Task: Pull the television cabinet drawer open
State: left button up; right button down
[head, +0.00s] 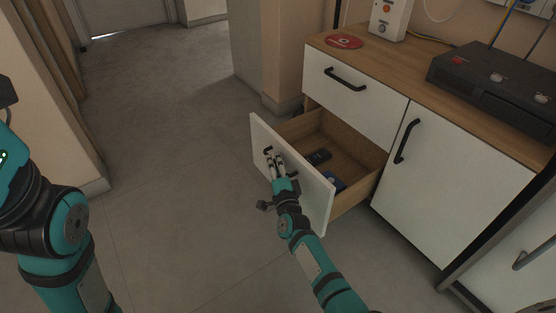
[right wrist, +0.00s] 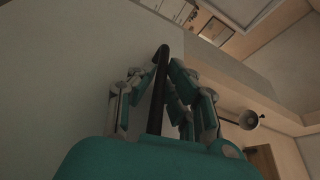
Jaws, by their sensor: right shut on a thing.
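The television cabinet (head: 450,190) has white fronts, black handles and a wooden top. Its lower left drawer (head: 318,192) stands well open, and its wooden inside shows. A dark remote-like object (head: 319,156) and a blue item (head: 333,182) lie in it. My right gripper (head: 274,160) is at the drawer's white front, shut on the black drawer handle (head: 268,150). In the right wrist view the dark handle bar (right wrist: 159,85) runs between the fingers. My left arm shows at the left edge; its gripper is out of view.
The upper drawer (head: 350,105) and the right door (head: 450,195) are closed. A black box (head: 495,85), a red disc (head: 344,42) and a white device (head: 391,18) sit on the top. The floor (head: 170,140) left of the drawer is clear.

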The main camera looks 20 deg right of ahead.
jog(key=shift+s+a+f, duration=0.1)
jog(key=shift+s+a, duration=0.05)
jog(key=shift+a, duration=0.2)
jog(key=c, duration=1.4)
grip_release()
jog(key=s, duration=0.8)
jog(key=shift+a+f, duration=0.15)
jog(key=shift+f, duration=0.1)
